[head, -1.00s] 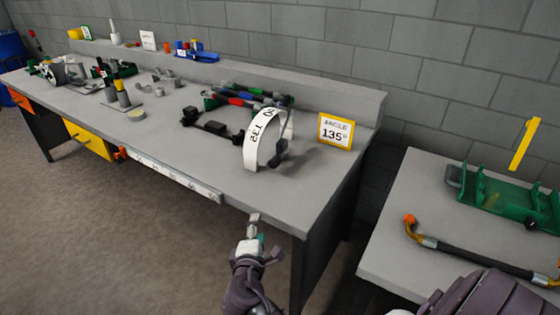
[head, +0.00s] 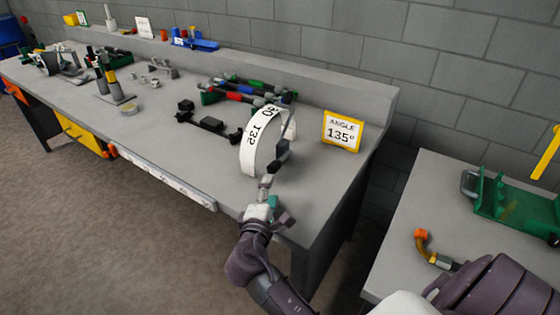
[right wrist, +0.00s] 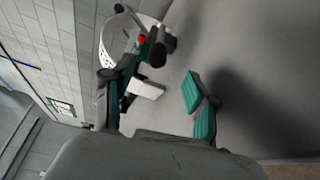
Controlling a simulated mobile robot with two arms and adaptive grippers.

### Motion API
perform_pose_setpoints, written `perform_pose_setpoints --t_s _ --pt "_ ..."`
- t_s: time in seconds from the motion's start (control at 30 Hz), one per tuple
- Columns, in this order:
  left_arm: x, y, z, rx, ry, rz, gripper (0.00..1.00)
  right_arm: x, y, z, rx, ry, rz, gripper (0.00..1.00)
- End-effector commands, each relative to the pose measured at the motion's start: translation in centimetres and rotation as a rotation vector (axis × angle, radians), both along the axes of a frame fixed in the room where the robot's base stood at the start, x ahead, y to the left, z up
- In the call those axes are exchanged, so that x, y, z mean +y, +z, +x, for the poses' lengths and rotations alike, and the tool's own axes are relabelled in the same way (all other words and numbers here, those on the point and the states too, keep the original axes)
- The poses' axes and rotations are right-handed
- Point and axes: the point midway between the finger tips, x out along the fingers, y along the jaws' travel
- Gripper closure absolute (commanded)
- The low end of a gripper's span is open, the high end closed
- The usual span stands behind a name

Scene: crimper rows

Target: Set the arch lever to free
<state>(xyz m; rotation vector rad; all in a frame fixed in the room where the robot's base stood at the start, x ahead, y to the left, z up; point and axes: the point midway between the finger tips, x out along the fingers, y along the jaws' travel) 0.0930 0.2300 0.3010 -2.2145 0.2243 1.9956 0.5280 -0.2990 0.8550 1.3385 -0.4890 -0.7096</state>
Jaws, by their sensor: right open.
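The white arch (head: 250,148), a curved scale band with printed numbers such as 135, stands near the right end of the long grey bench. Its dark lever (head: 281,154) sits at the arch's right side, tilted. In the right wrist view the arch (right wrist: 112,42) is at upper left, with a dark lever end (right wrist: 157,46) and a small red spot in front of it. My left gripper is out of view.
A yellow-framed sign (head: 342,132) reading "ANGLE 135°" stands right of the arch. Several coloured-handled tools (head: 240,92) lie behind it. A dark bar part (head: 208,123) lies to its left. A second table (head: 410,225) stands at right across a gap.

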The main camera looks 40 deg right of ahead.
Motion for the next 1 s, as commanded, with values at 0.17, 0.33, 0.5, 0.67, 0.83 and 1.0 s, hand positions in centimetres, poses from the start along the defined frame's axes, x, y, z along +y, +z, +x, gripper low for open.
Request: perform_pose_setpoints --t_s 0.17,0.33,0.5,0.67,0.83,1.0 --pt "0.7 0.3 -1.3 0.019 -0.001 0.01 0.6 -2.7 0.0 2.6 -0.002 -0.002 -0.003 0.42" --pt "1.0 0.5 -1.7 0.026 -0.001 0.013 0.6 -5.3 -0.3 5.1 -0.002 -0.003 -0.003 0.42" --pt "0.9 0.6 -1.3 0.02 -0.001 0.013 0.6 -7.3 -0.6 7.1 0.0 -0.003 -0.002 0.42" --pt "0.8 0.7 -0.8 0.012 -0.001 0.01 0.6 -8.3 -0.8 8.2 -0.001 -0.001 0.001 0.42" --pt "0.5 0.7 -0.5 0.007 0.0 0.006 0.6 -8.7 -0.8 8.5 -0.001 -0.001 0.001 0.42" --pt "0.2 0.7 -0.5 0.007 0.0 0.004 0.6 -8.7 -0.9 8.5 -0.001 -0.001 0.001 0.42"
